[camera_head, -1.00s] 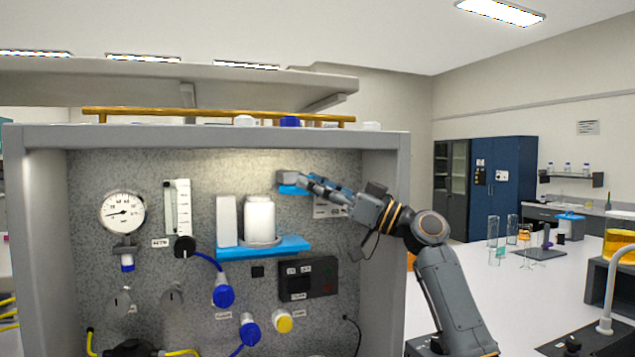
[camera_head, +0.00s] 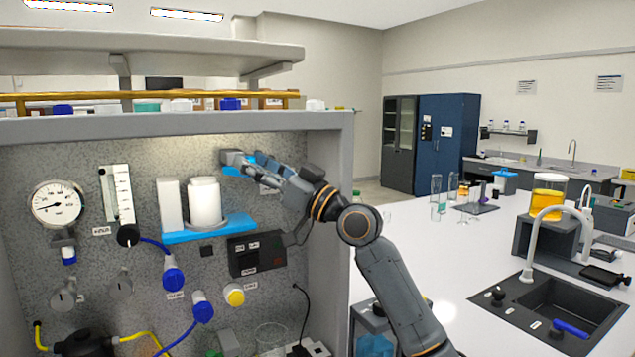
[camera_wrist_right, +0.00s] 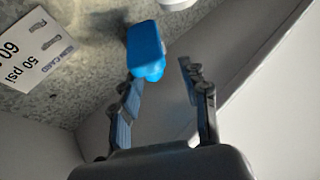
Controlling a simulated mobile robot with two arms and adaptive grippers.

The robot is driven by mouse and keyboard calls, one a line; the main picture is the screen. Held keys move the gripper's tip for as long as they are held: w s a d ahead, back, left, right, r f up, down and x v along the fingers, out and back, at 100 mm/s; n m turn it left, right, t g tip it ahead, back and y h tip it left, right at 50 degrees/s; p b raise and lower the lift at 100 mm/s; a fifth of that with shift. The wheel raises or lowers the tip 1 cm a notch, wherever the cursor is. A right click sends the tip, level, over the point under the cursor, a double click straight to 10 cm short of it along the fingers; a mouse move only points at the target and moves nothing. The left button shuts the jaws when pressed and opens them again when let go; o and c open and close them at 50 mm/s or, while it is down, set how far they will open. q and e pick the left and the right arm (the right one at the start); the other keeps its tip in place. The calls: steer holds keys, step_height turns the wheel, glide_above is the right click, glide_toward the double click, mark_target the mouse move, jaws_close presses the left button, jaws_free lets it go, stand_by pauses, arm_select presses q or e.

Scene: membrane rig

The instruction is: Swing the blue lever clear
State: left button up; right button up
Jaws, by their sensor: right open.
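The blue lever (camera_head: 233,171) is on the rig's speckled back panel, at its upper right, below a grey block. It also shows in the right wrist view (camera_wrist_right: 147,48), at top centre. My right gripper (camera_head: 258,168) is beside the lever and partly covers it. In the wrist view my right gripper (camera_wrist_right: 158,84) is open, with nothing between its fingers. The lever's near end is close to the left finger; I cannot tell whether they touch. My left gripper is not in view.
A blue shelf (camera_head: 208,229) with white containers sits left of my right arm. The rig's grey right side wall (camera_head: 333,220) stands close to that arm. A gauge (camera_head: 57,204) is at the left. A white bench (camera_head: 430,265) with a black sink lies right.

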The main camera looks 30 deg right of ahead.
steer(key=b+v, duration=0.5)
steer(key=v, duration=0.8)
steer(key=shift+d+f+b, duration=0.2)
steer(key=shift+d+b, duration=0.05)
steer(key=shift+b, duration=0.05)
steer(key=shift+s+r, duration=0.1)
steer(key=shift+r, duration=0.05)
